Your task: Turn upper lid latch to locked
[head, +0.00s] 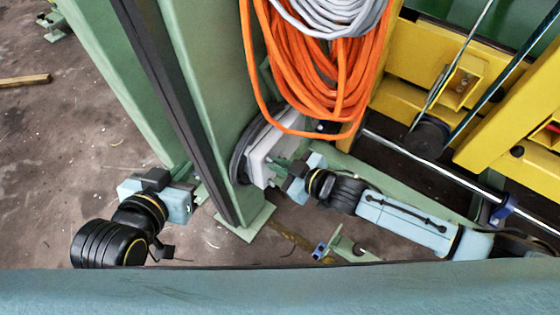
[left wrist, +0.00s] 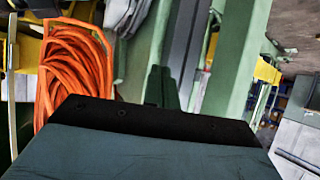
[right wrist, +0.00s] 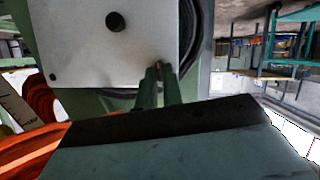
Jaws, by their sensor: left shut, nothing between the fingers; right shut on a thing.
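A light grey box (head: 262,150) is mounted on the side of a green pillar (head: 215,75). In the right wrist view its pale lid (right wrist: 85,45) fills the upper left, with a round black knob (right wrist: 115,21). My right gripper (head: 277,163) is at the box's near side. In the right wrist view its fingers (right wrist: 159,70) are closed at the lid's edge on a small part, apparently the latch, mostly hidden between the fingertips. My left gripper (head: 200,190) is shut and empty, left of the pillar; its closed fingers show in the left wrist view (left wrist: 160,75).
An orange hose coil (head: 325,75) and a grey cable coil (head: 330,12) hang just above the box. Yellow machinery (head: 430,60) and a shiny rod (head: 420,160) are at the right. Open concrete floor (head: 60,130) lies at the left.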

